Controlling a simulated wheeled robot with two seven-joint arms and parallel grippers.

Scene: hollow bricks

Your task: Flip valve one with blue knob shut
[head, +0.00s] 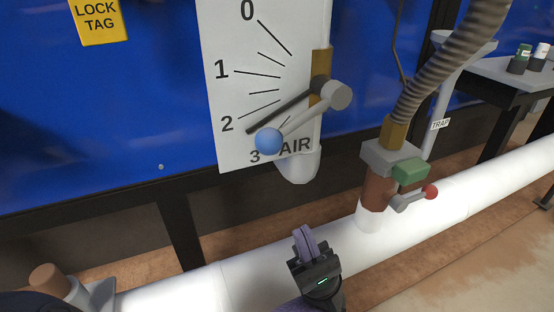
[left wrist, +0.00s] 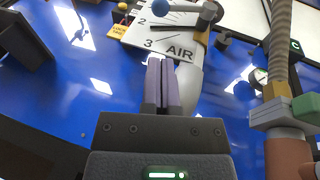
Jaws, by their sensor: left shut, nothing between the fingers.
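The valve with the blue knob (head: 269,141) is mounted in front of the white dial plate marked AIR (head: 232,72). Its grey lever (head: 308,122) slants down-left from a round grey hub (head: 337,95). A dark pointer (head: 290,110) ends near the 2 mark. In the left wrist view the blue knob (left wrist: 160,8) is at the top edge. My left gripper (head: 304,240) is below the dial, apart from the knob, with its purple fingers together and empty. The fingers also show in the left wrist view (left wrist: 162,85), below the dial. My right gripper is not seen.
A second valve with a red knob (head: 430,191) and green block (head: 410,171) stands on the white pipe (head: 490,180) at right, under a ribbed hose (head: 450,65). A yellow LOCK TAG sign (head: 98,20) hangs upper left. A table (head: 505,75) stands at far right.

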